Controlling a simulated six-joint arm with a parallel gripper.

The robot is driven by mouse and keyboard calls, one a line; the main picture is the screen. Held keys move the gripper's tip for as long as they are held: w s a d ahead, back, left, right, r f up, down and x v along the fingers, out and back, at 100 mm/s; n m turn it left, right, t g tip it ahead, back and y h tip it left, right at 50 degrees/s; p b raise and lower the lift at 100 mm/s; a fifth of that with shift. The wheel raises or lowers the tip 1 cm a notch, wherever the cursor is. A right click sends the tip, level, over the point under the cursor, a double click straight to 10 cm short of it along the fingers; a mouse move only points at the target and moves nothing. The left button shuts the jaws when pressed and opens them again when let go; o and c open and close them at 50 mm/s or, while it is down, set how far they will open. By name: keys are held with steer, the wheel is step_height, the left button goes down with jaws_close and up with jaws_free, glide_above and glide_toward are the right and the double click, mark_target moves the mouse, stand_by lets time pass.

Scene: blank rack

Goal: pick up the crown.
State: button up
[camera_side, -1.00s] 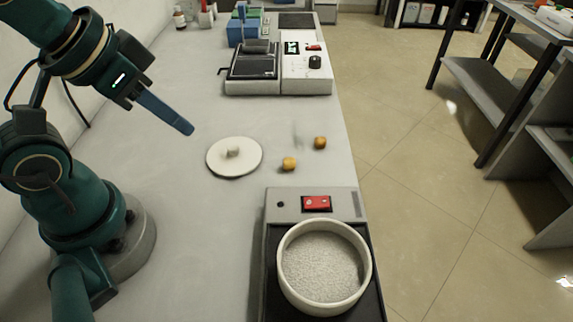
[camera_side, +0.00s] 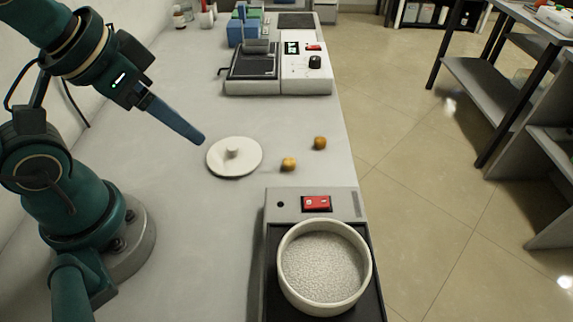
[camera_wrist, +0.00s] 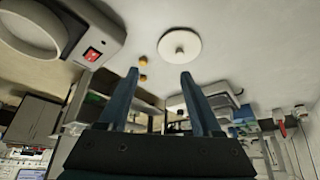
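Two small yellow-brown pieces lie on the grey bench in the side view, one nearer the camera (camera_side: 288,164) and one further right (camera_side: 320,143). I cannot tell which of them, if either, is the crown.
A white and black instrument (camera_side: 304,75) stands further back. The bench's right edge is close to the yellow-brown pieces. The bench left of the disc is clear.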

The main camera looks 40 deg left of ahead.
steer(key=w+d+r+n+g+h, duration=0.3)
steer(key=d+r+n, duration=0.1)
steer(key=n, duration=0.1)
steer(key=n+g+h, duration=0.4)
steer(key=n+h, duration=0.4)
steer(key=n, duration=0.1)
glide_above(282, 161)
steer(key=a, duration=0.1)
step_height(282, 161, down, 8)
steer(key=f, duration=0.1)
steer(key=a+f+n, duration=0.1)
steer(key=f, duration=0.2)
steer(key=a+f+n+h, duration=0.1)
steer(key=f, duration=0.2)
steer(key=a+f+n+h, duration=0.1)
steer(key=f, duration=0.2)
steer(key=shift+w+a, duration=0.15)
steer(key=shift+w, duration=0.15)
steer(key=shift+s+f+h, duration=0.1)
steer(key=shift+f+h, duration=0.2)
steer(key=shift+f, duration=0.05)
steer(key=shift+x, duration=2.35)
